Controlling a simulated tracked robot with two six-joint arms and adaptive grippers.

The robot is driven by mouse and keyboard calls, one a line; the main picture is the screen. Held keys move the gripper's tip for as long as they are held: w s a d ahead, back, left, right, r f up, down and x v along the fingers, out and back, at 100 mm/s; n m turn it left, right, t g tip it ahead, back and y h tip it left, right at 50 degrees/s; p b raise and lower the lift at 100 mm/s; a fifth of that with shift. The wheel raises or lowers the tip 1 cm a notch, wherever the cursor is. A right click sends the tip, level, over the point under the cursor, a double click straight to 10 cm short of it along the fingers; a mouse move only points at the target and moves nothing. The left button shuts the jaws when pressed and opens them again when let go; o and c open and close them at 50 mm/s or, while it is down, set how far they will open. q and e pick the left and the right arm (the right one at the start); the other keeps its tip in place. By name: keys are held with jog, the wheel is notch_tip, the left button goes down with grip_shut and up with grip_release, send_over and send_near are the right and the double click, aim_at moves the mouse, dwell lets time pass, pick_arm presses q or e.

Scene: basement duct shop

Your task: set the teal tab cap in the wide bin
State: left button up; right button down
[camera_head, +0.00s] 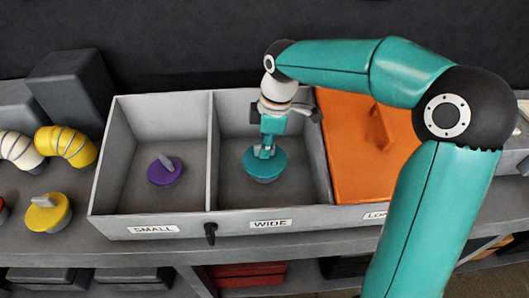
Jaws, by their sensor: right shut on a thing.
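The teal tab cap (264,167) is a round cap inside the compartment labelled WIDE. The wide bin (230,190) is the middle compartment of a grey divided box. My right gripper (265,152) points down into this compartment and is shut on the cap's tab. Whether the cap touches the bin floor is hard to tell. My left gripper is not in view.
A purple cap (165,170) lies in the small bin (122,185) to the left. An orange lid (350,180) with a handle covers the compartment on the right. A yellow cap (47,212) and a yellow elbow duct (68,146) are on the bench at left.

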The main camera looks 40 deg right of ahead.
jog(key=shift+f, duration=1.15)
jog(key=shift+f, duration=0.1)
jog(key=c, duration=1.2)
grip_release()
jog(key=shift+w, duration=0.1)
jog(key=r, duration=0.3)
jog(key=d+r, duration=0.1)
jog(key=r, duration=0.7)
jog(key=shift+s+d+r, duration=0.25)
jog(key=shift+s, duration=0.15)
jog(key=shift+r, duration=0.35)
jog(key=shift+s, duration=0.1)
